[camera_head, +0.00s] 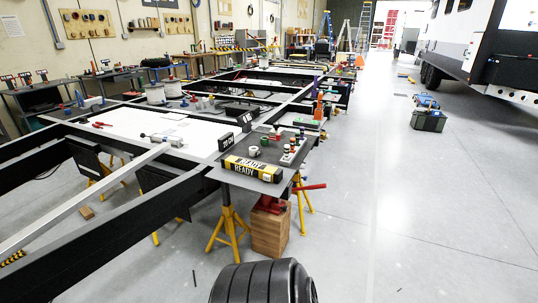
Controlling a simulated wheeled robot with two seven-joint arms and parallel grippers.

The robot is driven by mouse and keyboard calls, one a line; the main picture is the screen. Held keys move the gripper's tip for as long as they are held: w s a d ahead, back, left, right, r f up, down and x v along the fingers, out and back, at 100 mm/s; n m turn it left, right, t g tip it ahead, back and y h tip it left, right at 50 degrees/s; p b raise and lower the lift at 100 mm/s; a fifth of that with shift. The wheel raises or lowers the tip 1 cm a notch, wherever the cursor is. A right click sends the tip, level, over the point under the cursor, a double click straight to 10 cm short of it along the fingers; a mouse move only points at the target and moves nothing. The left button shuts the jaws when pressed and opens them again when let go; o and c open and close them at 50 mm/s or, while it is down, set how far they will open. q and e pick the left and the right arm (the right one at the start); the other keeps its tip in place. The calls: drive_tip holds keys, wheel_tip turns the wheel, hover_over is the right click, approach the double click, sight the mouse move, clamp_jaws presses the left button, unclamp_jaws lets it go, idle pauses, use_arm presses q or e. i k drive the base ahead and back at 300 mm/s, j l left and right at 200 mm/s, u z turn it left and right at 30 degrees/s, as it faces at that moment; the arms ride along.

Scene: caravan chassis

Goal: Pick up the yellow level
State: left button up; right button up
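A long yellow and black bar-shaped block (253,168) lies at the near edge of a dark tray-like panel (222,178) on the chassis. Its top and side carry the word "READY". It is the clearest yellow bar-like thing in view, but I cannot tell for sure that it is the yellow level. Neither of my grippers is in view, and nothing touches the block.
The dark panel also holds small jars and rolls (254,151). Black chassis beams (120,232) run along the left. The grey floor at right is mostly clear.

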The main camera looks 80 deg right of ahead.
sight(251, 168)
drive_tip(key=z, duration=2.6)
drive_tip(key=i+j, duration=0.1)
drive_tip(key=j, duration=0.15)
drive_tip(key=i+j+z, duration=0.15)
drive_tip(key=j+z, duration=0.2)
drive_tip(key=z, duration=0.15)
drive_tip(key=i+j+z, duration=0.1)
drive_tip(key=j+z, duration=0.7)
drive_tip(key=z, duration=0.15)
drive_tip(key=i+j, duration=0.05)
